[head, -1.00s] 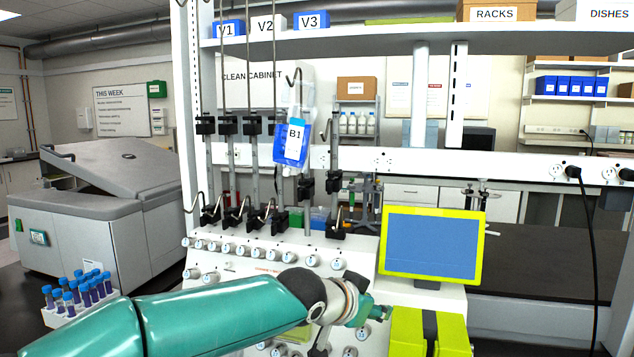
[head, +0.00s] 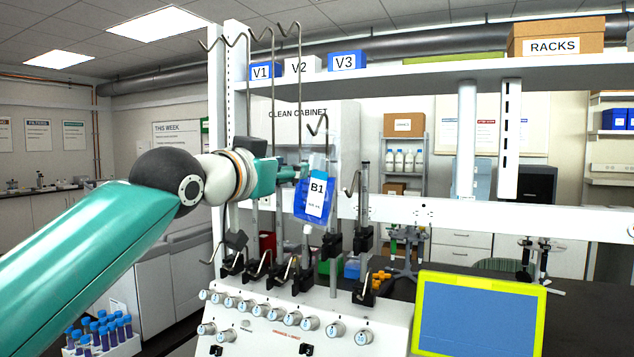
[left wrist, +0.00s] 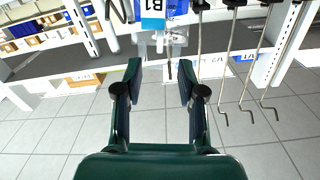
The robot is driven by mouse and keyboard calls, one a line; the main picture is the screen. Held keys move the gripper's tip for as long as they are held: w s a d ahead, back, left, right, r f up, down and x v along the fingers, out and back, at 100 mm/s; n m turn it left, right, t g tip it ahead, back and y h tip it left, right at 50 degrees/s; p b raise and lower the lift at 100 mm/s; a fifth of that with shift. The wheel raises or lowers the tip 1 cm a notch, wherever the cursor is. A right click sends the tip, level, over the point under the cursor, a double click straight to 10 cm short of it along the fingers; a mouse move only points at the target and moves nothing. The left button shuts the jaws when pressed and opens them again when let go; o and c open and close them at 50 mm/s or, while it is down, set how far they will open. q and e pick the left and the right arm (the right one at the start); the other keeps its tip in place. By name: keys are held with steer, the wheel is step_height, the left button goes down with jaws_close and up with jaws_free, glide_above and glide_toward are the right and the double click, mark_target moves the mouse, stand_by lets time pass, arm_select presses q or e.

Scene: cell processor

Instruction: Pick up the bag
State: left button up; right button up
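The blue and white bag (head: 313,212) labelled B1 hangs from a hook on the cell processor, near the middle of the head view. My left gripper (head: 292,173) is at the bag's upper left side in the head view. In the left wrist view my left gripper (left wrist: 160,76) has its two fingers wide apart with nothing held. The bag (left wrist: 152,12) shows there at the top edge, beyond the fingertips and partly cut off. I cannot tell whether a finger touches it. My right gripper is not in view.
Several metal poles with hooks and black clamps stand around the bag. A row of knobs (head: 283,318) and a yellow-framed screen (head: 478,318) are below. A white shelf (head: 420,78) with boxes runs above. A rack of blue-capped tubes (head: 125,345) is at lower left.

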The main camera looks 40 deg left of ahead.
mark_target(313, 183)
arm_select(q)
steer(key=p+x, duration=0.3)
steer(key=x, duration=0.5)
steer(key=shift+w+a+p, duration=0.2)
steer(key=shift+w+p, duration=0.15)
steer(key=shift+p, duration=0.05)
jaws_close()
